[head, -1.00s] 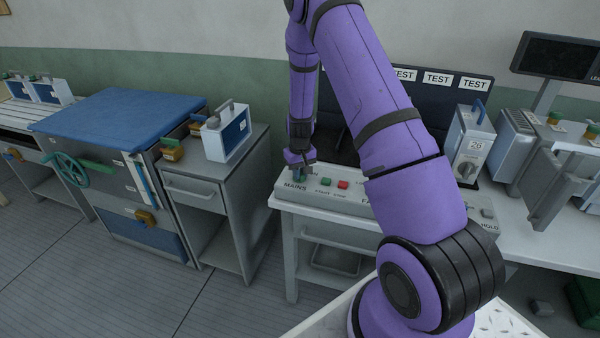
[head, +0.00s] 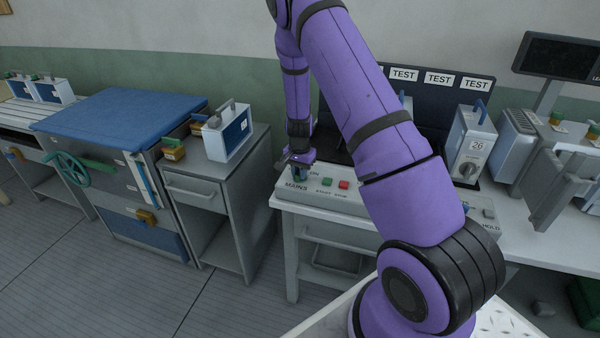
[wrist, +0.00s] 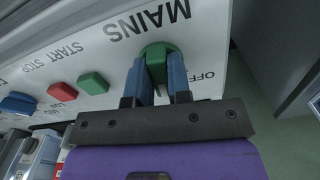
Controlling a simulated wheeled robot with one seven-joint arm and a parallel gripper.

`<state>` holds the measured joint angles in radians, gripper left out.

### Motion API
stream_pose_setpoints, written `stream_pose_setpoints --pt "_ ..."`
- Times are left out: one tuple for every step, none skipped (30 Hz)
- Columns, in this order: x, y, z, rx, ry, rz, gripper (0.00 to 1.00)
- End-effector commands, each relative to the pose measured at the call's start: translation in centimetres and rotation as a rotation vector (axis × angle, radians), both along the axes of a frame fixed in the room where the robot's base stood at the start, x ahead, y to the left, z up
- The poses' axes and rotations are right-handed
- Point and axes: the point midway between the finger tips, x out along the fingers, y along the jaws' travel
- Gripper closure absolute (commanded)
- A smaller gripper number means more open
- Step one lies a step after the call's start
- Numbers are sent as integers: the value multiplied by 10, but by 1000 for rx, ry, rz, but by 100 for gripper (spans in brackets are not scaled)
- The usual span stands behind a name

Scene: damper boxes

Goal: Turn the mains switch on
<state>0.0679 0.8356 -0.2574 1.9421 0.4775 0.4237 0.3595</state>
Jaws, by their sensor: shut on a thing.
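The mains switch is a green knob (wrist: 156,58) beside the word MAINS on the pale control panel (head: 330,198). In the wrist view, the blue fingers of my gripper (wrist: 157,78) stand on both sides of the knob and are shut on it. The OFF label shows just right of the fingers. In the head view, my gripper (head: 299,170) is at the panel's left end, mostly hiding the knob. An ON label shows right of it there. I cannot tell the knob's exact setting.
Green start (head: 326,182) and red stop (head: 344,184) buttons sit right of the switch. A grey cabinet (head: 218,200) with a meter box (head: 228,135) stands to the left. A dark test board (head: 440,95) rises behind the panel.

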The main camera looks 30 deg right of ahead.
Motion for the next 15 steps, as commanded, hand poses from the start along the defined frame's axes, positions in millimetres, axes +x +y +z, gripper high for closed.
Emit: stream_pose_setpoints --pt "1 0 0 0 -1 -45 100" --pt "1 0 0 -2 -1 -72 100" --pt "1 0 0 -2 -1 -109 100" --pt "1 1 0 -2 -1 -138 100" --pt "2 1 0 -1 -2 -167 100" --pt "2 1 0 -1 -2 -204 100" --pt "2 1 0 -2 -1 -232 100" --pt "2 0 0 -2 -1 -260 100" --pt "2 1 0 -2 -1 -295 100" --pt "2 1 0 -1 0 -321 100" --pt "2 1 0 -1 0 -345 100" --pt "3 1 0 -1 0 -378 100" --pt "3 1 0 -1 0 -403 100" --pt "3 1 0 -1 0 -424 100" --pt "3 1 0 -1 0 -453 100"
